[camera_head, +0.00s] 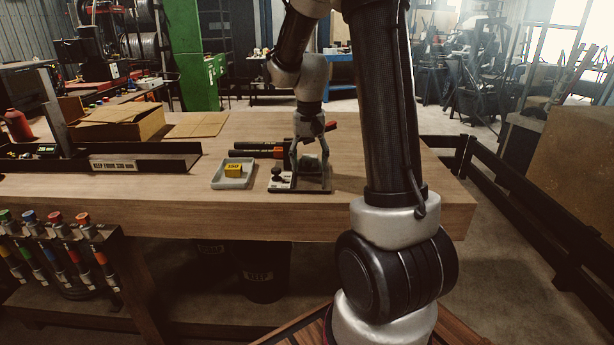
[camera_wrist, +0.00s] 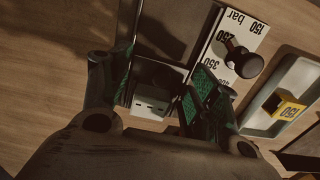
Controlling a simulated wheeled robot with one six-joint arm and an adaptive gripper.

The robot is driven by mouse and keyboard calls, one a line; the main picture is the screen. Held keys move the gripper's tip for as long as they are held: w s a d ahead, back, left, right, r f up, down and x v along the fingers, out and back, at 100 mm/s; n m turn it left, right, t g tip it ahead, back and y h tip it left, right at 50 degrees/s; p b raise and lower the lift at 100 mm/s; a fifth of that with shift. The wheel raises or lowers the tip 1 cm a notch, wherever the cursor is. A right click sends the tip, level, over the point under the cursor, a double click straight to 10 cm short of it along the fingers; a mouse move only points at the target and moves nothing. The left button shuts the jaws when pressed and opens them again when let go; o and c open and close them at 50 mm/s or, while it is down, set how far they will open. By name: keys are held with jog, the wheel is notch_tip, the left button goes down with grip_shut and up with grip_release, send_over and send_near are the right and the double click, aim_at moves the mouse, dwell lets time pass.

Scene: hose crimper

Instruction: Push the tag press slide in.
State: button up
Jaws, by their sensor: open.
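The tag press (camera_head: 314,188) sits near the front edge of the workbench, a dark base with a white scale plate at its left. In the wrist view the scale plate (camera_wrist: 226,62) reads pressures in bar, and a black round knob (camera_wrist: 241,57) stands on it. A pale grey block (camera_wrist: 155,92) of the press shows between my fingers; I cannot tell how far in the slide is. My gripper (camera_head: 310,166) points down over the press. In the wrist view my gripper (camera_wrist: 164,82) is open, its green-padded fingers on either side of the block; contact is unclear.
A grey tray (camera_head: 219,183) with a yellow block (camera_head: 233,170) marked 150 is left of the press. Black and red hose pieces (camera_head: 262,149) lie behind. A long dark trough (camera_head: 170,160) and cardboard box (camera_head: 118,122) are farther left. The bench's right side is clear.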

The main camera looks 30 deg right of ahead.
jog(key=shift+w+r, duration=0.1)
jog(key=shift+c, duration=0.2)
jog(key=shift+o, duration=0.2)
jog(key=shift+r, duration=4.45)
jog(key=shift+a, duration=0.1)
jog(key=s+a+r+n+t, duration=0.1)
jog(key=s+a+n+t, duration=0.1)
jog(key=s, duration=0.9)
jog(key=s+a+r+n+t, duration=0.2)
jog(key=s+a+n, duration=0.3)
jog(key=s, duration=0.6)
jog(key=shift+s+a, duration=0.15)
jog(key=shift+s, duration=0.2)
